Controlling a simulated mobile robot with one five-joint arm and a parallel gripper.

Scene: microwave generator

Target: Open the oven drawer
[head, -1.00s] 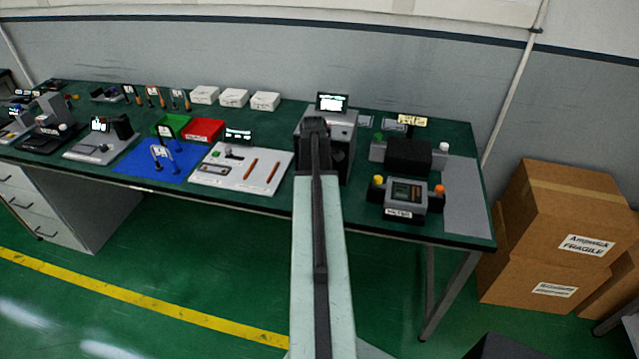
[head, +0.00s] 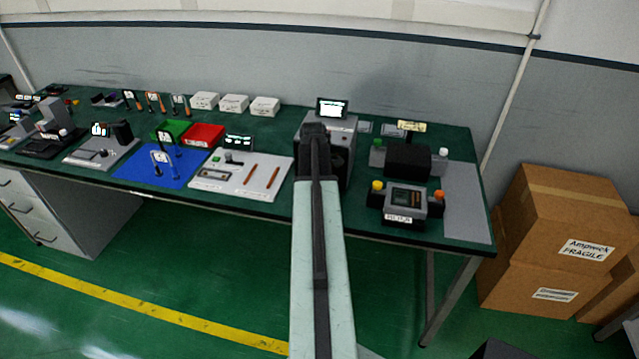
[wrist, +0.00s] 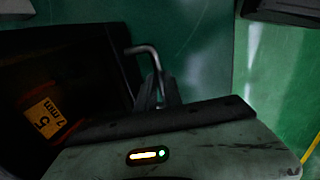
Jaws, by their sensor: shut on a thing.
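The grey oven (head: 340,125), with a lit screen on top, stands on the green bench in the head view. My arm reaches to its front and hides much of it. The handle runs to the edge of a dark box-like part (wrist: 60,50), which seems to be the oven drawer. A yellow-orange label (wrist: 43,118) shows in its dim interior. How far the drawer is out cannot be told.
A device with yellow and orange knobs (head: 405,203) and a black block (head: 408,160) stand right of the oven. Cardboard boxes (head: 565,225) stand right of the bench. The floor in front is open.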

